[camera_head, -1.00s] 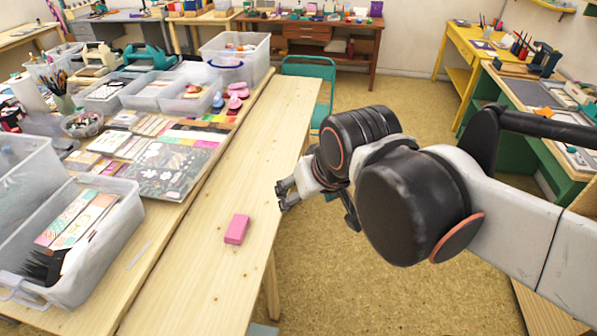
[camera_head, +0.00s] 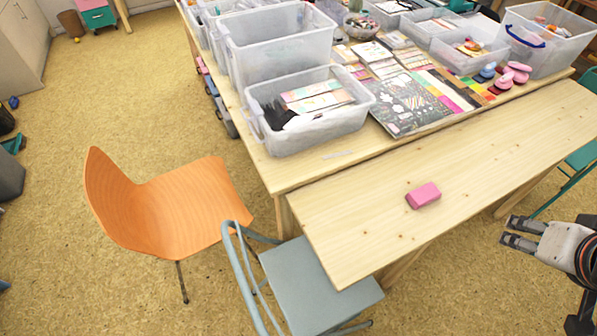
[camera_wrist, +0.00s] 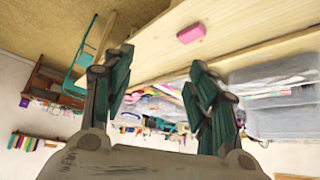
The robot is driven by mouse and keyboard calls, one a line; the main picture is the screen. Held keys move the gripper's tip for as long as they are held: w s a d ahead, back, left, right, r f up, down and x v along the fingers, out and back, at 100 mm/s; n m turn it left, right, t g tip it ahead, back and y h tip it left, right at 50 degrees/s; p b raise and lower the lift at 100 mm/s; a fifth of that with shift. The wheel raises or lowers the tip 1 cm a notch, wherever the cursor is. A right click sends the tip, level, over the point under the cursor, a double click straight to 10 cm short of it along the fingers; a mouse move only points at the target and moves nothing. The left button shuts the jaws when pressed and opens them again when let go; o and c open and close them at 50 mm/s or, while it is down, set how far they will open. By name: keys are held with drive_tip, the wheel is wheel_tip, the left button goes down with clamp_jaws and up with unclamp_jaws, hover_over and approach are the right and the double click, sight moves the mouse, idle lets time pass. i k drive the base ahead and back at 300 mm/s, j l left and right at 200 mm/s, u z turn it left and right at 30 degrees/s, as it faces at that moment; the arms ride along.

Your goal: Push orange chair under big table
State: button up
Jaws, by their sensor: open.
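The orange chair (camera_head: 178,207) stands on the floor at the left in the head view. Its seat points toward the near left end of the big table (camera_head: 262,164), which is loaded with bins and papers. The chair is apart from the table edge, with floor between them. My gripper (camera_head: 512,231) is at the right edge of the head view, beyond the narrow wooden bench-like table and far from the chair. In the wrist view my gripper (camera_wrist: 155,95) is open and empty, its two green-grey fingers apart.
A blue-grey chair (camera_head: 312,285) stands just right of the orange chair, partly under the narrow table (camera_head: 480,165). A pink block (camera_head: 423,195) lies on that table. Clear plastic bins (camera_head: 320,125) crowd the big table. Open floor (camera_head: 75,290) lies left of the orange chair.

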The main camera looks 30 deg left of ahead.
sight(177, 215)
drive_tip(key=k+j+u, duration=0.1)
drive_tip(key=u, duration=2.3)
drive_tip(key=j+z, duration=0.1)
drive_tip(key=j, duration=0.6)
drive_tip(key=k+j, duration=0.1)
drive_tip(key=j, duration=0.55)
drive_tip(key=j+z, duration=0.15)
drive_tip(key=j, duration=0.55)
drive_tip(key=i+j+z, duration=0.15)
drive_tip(key=i+j, duration=0.3)
drive_tip(key=i+j+z, duration=0.15)
drive_tip(key=i+j, duration=0.25)
drive_tip(key=j, duration=0.2)
drive_tip(key=i+j, duration=0.1)
drive_tip(key=i, duration=0.2)
drive_tip(key=i+j, duration=0.1)
drive_tip(key=i, duration=0.15)
